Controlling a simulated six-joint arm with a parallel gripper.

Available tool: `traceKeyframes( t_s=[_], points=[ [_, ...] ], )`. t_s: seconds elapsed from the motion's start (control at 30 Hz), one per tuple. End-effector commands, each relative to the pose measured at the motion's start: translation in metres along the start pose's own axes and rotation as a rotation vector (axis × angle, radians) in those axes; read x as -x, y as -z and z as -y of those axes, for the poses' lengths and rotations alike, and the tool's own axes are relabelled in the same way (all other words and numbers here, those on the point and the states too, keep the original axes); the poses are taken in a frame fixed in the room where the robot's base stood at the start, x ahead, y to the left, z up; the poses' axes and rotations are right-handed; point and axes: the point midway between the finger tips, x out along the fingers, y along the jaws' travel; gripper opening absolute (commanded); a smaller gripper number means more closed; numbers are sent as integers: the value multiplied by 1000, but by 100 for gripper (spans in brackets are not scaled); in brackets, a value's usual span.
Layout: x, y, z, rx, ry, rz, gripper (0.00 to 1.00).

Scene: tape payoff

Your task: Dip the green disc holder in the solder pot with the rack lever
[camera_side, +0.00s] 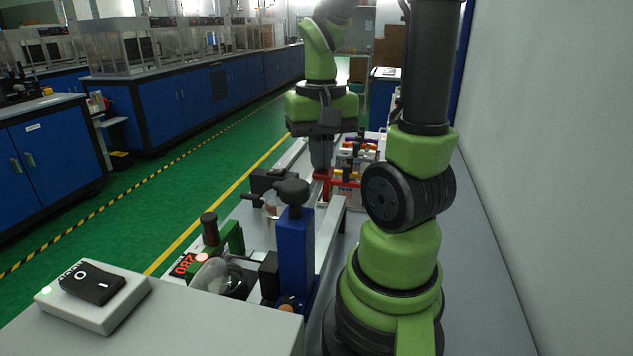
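My gripper (321,168) points down at the far end of the bench, at a red part (323,176) beside a stand of coloured pieces. Its fingertips are small and dark, so I cannot tell whether they are open or shut. A green bracket-like piece (233,238), possibly the green disc holder, stands by a black knob (210,226) in the near left. Next to it is a round glassy vessel (212,277), possibly the solder pot, beside a red digital display (184,264). A blue column (295,250) with a black knob (292,191), possibly the rack lever, stands to its right.
The stand (347,194) holds purple, orange, yellow and red pieces. A black block (268,180) and a small clear vessel (272,206) sit left of my gripper. A wall (550,150) borders the right side.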

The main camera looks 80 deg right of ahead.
Motion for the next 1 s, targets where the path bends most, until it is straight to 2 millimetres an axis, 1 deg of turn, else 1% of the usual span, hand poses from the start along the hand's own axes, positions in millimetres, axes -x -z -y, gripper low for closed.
traceKeyframes(
  t_s=[0.7,1.0],
  points=[
    [45,0,0,0,0,-3,0],
    [50,0,0,0,0,0,0]
  ],
)
